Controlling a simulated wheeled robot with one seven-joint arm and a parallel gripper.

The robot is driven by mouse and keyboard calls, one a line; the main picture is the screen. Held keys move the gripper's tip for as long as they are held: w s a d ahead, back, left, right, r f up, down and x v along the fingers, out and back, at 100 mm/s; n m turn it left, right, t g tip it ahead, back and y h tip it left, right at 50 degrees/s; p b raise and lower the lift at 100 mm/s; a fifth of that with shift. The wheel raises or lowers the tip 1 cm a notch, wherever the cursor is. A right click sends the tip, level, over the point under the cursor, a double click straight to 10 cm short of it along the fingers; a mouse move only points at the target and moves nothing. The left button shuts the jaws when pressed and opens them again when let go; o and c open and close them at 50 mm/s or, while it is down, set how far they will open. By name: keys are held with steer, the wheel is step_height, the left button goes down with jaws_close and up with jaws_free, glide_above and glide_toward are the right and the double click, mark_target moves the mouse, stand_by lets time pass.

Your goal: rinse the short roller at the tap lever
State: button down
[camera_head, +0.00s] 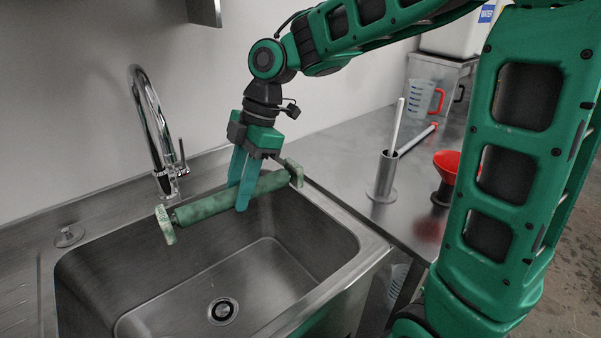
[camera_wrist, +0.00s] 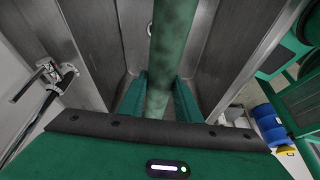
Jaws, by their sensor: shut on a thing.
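My gripper (camera_head: 241,182) is shut on the short roller (camera_head: 212,205), a green mottled cylinder with a pale green block at each end. I hold it roughly level above the back part of the sink. The wrist view also shows the roller (camera_wrist: 170,50) between my two teal fingers (camera_wrist: 160,98). The tap lever (camera_head: 182,155) is a thin upright rod on the right of the chrome tap (camera_head: 150,120), left of my gripper. The tap and lever also show at the left of the wrist view (camera_wrist: 52,78). No water is visible.
The steel sink basin (camera_head: 150,262) is empty, with a round drain (camera_head: 222,311) in its floor. On the right counter stand a metal cup with a white stick (camera_head: 383,175), a red funnel (camera_head: 446,163) and a measuring jug (camera_head: 420,98). A wall is behind the tap.

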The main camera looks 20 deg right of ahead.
mark_target(276, 172)
steer(key=d, duration=1.3)
steer(key=w+a+f, duration=0.1)
steer(key=w+a, duration=0.1)
steer(key=a, duration=0.4)
steer(key=w+a+f, duration=0.1)
steer(key=w+a, duration=0.2)
steer(key=a, duration=0.3)
steer(key=shift+w+a, duration=0.25)
steer(key=shift+w+d, duration=0.1)
steer(key=shift+w, duration=0.15)
stand_by(0.3)
steer(key=shift+w+d, duration=0.2)
steer(key=shift+w, duration=0.1)
steer(key=shift+s+a, duration=0.1)
steer(key=shift+s+a, duration=0.2)
steer(key=shift+s, duration=0.25)
stand_by(0.3)
steer(key=shift+s+d, duration=0.6)
steer(key=shift+d, duration=0.6)
steer(key=shift+s+d, duration=0.65)
steer(key=shift+d, duration=0.5)
steer(key=shift+s+d, duration=0.6)
steer(key=shift+d, duration=0.6)
